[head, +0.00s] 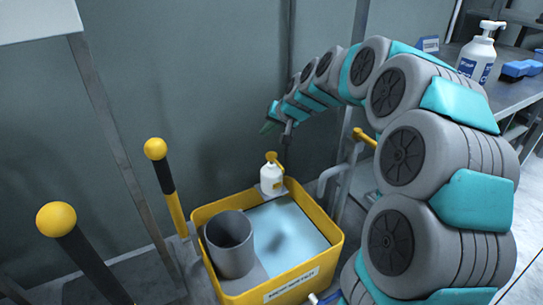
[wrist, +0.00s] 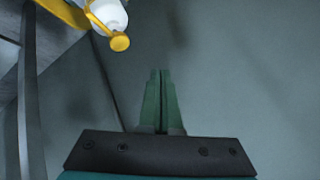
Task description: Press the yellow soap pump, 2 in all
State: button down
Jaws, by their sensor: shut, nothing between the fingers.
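The yellow soap pump (head: 272,157) tops a small white bottle (head: 271,180) at the back rim of a yellow basin (head: 338,259). The bottle stands upright. My gripper (head: 267,127) is shut and empty, above the pump and apart from it. In the wrist view the closed green fingers of my gripper (wrist: 160,73) point at bare grey wall. The yellow pump head (wrist: 119,41) shows there at upper left of the fingers, with part of the white bottle (wrist: 108,14) cut by the top edge.
The basin holds pale blue liquid (head: 285,235) and a grey cylinder (head: 230,243). Two yellow-topped black posts (head: 56,219) (head: 155,149) stand to its left. A larger white pump bottle (head: 478,55) and a blue brush (head: 520,69) are on the shelf at right. A grey wall (head: 210,90) is behind.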

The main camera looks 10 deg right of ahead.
jog(key=m+t, duration=0.1)
send_over(270, 154)
jog(key=s, duration=0.1)
jog(key=shift+s+d+f, duration=0.1)
jog(key=shift+d+f, duration=0.1)
jog(key=shift+d, duration=0.2)
jog(key=shift+f, duration=0.15)
jog(key=shift+f+b, duration=2.2)
jog(key=shift+f, duration=2.1)
jog(key=shift+f+b, duration=0.3)
jog(key=shift+f, duration=0.1)
jog(key=shift+s+f+b, duration=0.1)
jog(key=shift+f+b, duration=0.45)
jog(key=shift+f, duration=0.4)
jog(key=shift+r, duration=0.1)
jog(key=shift+r+p, duration=0.6)
jog(key=shift+r, duration=0.65)
